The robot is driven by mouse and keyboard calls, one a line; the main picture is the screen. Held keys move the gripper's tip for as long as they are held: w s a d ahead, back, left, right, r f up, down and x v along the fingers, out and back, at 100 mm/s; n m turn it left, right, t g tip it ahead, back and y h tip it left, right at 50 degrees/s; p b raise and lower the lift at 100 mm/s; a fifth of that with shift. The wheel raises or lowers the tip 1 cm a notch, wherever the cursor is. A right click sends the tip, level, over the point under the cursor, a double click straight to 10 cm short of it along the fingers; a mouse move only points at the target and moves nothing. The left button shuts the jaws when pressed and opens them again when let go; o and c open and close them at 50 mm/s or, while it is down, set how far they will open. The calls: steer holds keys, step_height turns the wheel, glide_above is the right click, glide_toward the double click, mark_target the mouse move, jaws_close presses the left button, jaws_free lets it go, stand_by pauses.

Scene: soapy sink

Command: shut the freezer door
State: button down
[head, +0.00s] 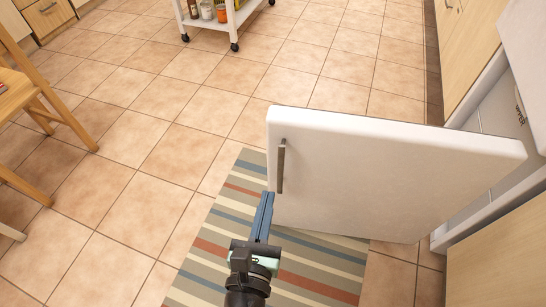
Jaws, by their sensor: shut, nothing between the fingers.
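The white freezer door (385,170) stands wide open, hinged at its right edge to the white freezer body (505,115). Its outer face is towards me, with a grey vertical bar handle (281,165) near its left edge. My gripper (265,197) is shut and empty, pointing up the picture, just below and left of the handle and close to the door's lower left edge. I cannot tell whether it touches the door. The freezer's inside is mostly hidden behind the door.
A striped mat (215,255) lies under my gripper and the door. A white wheeled cart (222,18) with jars stands at the top. A wooden chair (40,115) is at the left. Wooden cabinets (497,262) flank the freezer. The tiled floor left of the door is clear.

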mark_target(279, 147)
steer(key=w, duration=0.3)
steer(key=w+d, duration=0.1)
steer(key=w, duration=0.3)
steer(key=w+f, duration=0.1)
steer(key=w, duration=0.3)
steer(key=shift+w+d+f+b, duration=0.1)
steer(key=shift+w+d+b, duration=0.05)
steer(key=shift+d+b, duration=0.2)
steer(key=shift+w, duration=0.1)
